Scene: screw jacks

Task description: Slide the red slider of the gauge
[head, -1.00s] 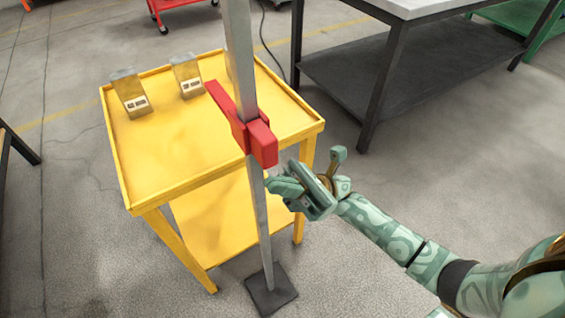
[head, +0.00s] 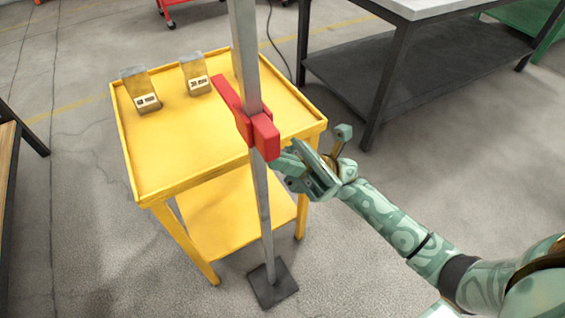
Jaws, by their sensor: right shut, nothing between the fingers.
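The gauge is a tall grey metal post (head: 264,205) standing upright on a dark square base plate (head: 273,284) on the floor. The red slider (head: 262,134) sits around the post, about level with the yellow cart's top in the picture, with a long jaw pointing to the upper left. My right gripper (head: 279,163) is shut and empty, just below and to the right of the slider. Its fingertips are close to the slider's lower edge and the post; I cannot tell whether they touch. My left gripper is not in view.
A yellow cart (head: 160,193) stands behind the post, with two labelled angled blocks (head: 140,90) (head: 196,75) on its top. A dark-legged workbench (head: 385,85) stands at the upper right. Another table edge (head: 8,165) shows at the left.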

